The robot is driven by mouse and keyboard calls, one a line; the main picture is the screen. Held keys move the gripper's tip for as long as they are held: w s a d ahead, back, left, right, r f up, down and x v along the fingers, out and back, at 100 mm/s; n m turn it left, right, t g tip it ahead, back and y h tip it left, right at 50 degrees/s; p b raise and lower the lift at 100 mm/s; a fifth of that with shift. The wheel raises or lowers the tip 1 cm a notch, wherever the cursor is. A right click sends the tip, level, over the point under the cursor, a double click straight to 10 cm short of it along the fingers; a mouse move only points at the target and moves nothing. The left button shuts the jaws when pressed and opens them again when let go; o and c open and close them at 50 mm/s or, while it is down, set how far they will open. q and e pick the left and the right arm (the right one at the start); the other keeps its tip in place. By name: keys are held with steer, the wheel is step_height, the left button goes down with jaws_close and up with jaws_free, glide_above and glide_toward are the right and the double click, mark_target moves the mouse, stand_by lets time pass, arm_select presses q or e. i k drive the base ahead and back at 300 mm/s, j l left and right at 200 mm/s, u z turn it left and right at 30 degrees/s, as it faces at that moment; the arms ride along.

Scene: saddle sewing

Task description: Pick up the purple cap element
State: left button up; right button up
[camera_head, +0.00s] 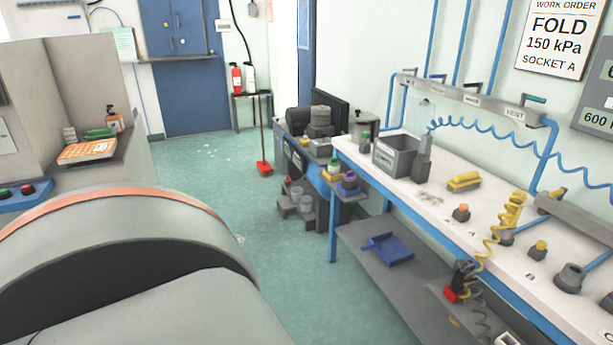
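Neither of my grippers is in view.
The white workbench (440,195) holds a grey bin (394,155), a yellow block (463,181) and orange- and yellow-topped sockets. A blue dustpan-like tray (388,248) lies on the lower shelf. Coiled hoses hang over the bench. Green floor (225,180) left of it is open.

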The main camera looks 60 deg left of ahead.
mark_target(350, 179)
steer(key=u, duration=1.6)
steer(key=z, duration=0.65)
steer(key=i+j+z, duration=0.25)
steer(key=j+z, duration=0.25)
steer(key=i+j+z, duration=0.15)
steer(key=j+z, duration=0.15)
steer(key=i+j+z, duration=0.15)
steer(key=j, duration=0.35)
steer(key=j+z, duration=0.15)
steer(key=j, duration=0.35)
steer(key=i+j, duration=0.1)
steer(key=j, duration=0.55)
steer(key=i+j+z, duration=0.1)
steer(key=j, duration=0.55)
steer(key=i+j, duration=0.1)
steer(key=j, duration=0.55)
steer(key=l+z, duration=0.05)
